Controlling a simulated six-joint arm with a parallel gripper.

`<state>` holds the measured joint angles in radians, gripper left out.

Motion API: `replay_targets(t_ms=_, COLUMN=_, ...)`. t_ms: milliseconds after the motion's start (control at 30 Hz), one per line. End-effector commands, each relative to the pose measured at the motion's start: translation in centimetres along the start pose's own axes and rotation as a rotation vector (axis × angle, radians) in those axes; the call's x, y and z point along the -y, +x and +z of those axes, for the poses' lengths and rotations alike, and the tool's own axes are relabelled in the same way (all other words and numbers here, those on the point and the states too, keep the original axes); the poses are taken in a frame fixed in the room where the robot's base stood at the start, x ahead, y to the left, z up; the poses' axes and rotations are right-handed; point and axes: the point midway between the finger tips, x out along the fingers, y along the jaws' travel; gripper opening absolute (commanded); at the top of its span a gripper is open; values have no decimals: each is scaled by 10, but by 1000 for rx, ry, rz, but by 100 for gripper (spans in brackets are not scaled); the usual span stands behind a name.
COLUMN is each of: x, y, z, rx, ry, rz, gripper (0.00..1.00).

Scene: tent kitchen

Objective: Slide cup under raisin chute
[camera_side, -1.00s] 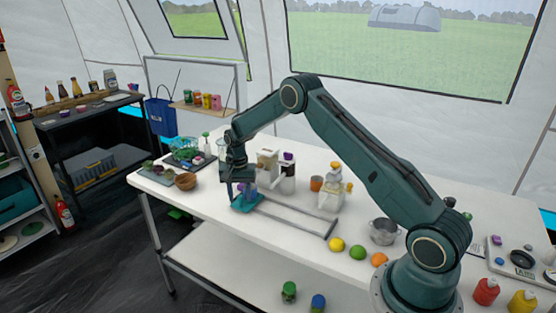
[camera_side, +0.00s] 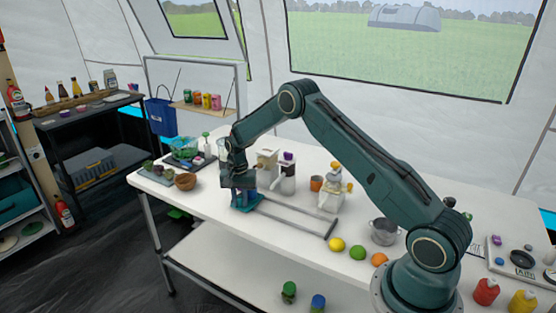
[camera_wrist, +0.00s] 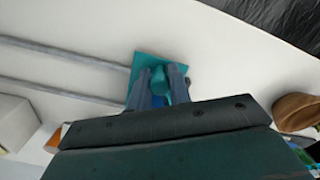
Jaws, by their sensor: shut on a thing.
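A teal carriage (camera_side: 240,208) sits at the left end of two grey rails (camera_side: 298,217) on the white table. The wrist view shows its square teal plate (camera_wrist: 146,62) with an upright teal knob (camera_wrist: 159,84). My gripper (camera_side: 245,196) is low over the carriage, with its fingers (camera_wrist: 160,88) shut on the knob from both sides. I cannot make out the cup clearly; the gripper covers much of the carriage. Behind the rails stand a dispenser with a purple top (camera_side: 288,174), a pale one (camera_side: 267,161) and one with a yellow top (camera_side: 331,190). I cannot tell which holds raisins.
A brown bowl (camera_side: 186,181) stands left of the carriage, near the table's front edge. A lemon (camera_side: 337,244), a lime (camera_side: 357,252) and an orange (camera_side: 379,260) lie right of the rails. A metal pot (camera_side: 383,232) stands behind them. The space between the rails is clear.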

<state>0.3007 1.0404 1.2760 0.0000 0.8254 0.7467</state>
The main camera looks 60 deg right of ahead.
Motion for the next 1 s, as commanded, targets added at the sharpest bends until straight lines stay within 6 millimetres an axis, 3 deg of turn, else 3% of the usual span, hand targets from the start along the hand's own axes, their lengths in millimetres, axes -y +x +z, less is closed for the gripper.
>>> replay_targets(t_ms=1000, x=-44, y=-1, z=24, rx=-1, ry=1, rz=0, gripper=7)
